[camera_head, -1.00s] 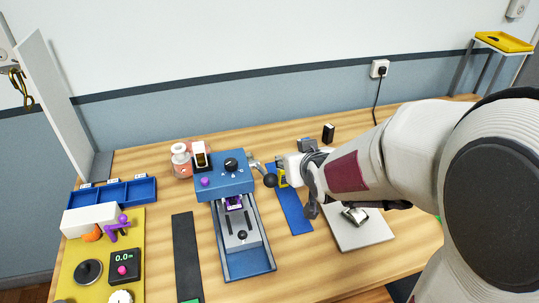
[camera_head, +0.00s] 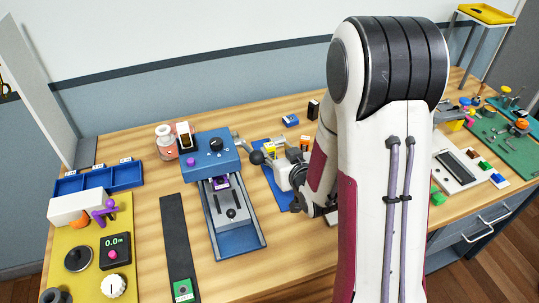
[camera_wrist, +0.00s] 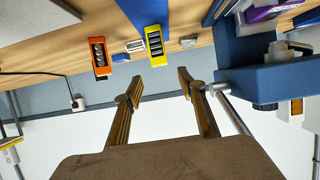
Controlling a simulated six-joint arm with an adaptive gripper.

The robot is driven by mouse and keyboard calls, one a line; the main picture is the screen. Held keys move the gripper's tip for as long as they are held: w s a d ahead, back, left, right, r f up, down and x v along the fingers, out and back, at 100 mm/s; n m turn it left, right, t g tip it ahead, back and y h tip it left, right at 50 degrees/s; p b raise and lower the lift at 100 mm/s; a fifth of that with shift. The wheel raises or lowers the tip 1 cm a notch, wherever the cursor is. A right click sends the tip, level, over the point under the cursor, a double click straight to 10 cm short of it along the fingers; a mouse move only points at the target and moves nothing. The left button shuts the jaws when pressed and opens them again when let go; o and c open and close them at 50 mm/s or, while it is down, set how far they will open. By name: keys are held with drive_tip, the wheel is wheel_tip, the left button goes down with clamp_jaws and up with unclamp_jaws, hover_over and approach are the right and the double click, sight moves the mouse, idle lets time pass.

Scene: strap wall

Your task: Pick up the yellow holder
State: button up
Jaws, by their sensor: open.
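The yellow holder (camera_wrist: 155,46) shows in the wrist view, with dark slots along its face. It lies just beyond my gripper's fingertips, roughly in line with the gap between them. My gripper (camera_wrist: 160,83) is open, with nothing between its two fingers. In the head view, the yellow holder (camera_head: 270,149) stands at the far end of the blue strip, partly hidden by the parts of my arm near it. My fingers cannot be made out clearly there.
An orange holder (camera_wrist: 99,56) stands beside the yellow one. A blue machine (camera_head: 210,157) with a lever stands close by on the other side. A small blue block (camera_head: 290,120) and a black block (camera_head: 313,108) sit farther back. A dark strip (camera_head: 178,240) lies in front.

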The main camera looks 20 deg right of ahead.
sight(271, 149)
drive_tip(key=shift+f, duration=0.35)
drive_tip(key=shift+x, duration=1.3)
drive_tip(key=shift+f+x, duration=0.2)
drive_tip(key=shift+x, duration=2.35)
clamp_jaws()
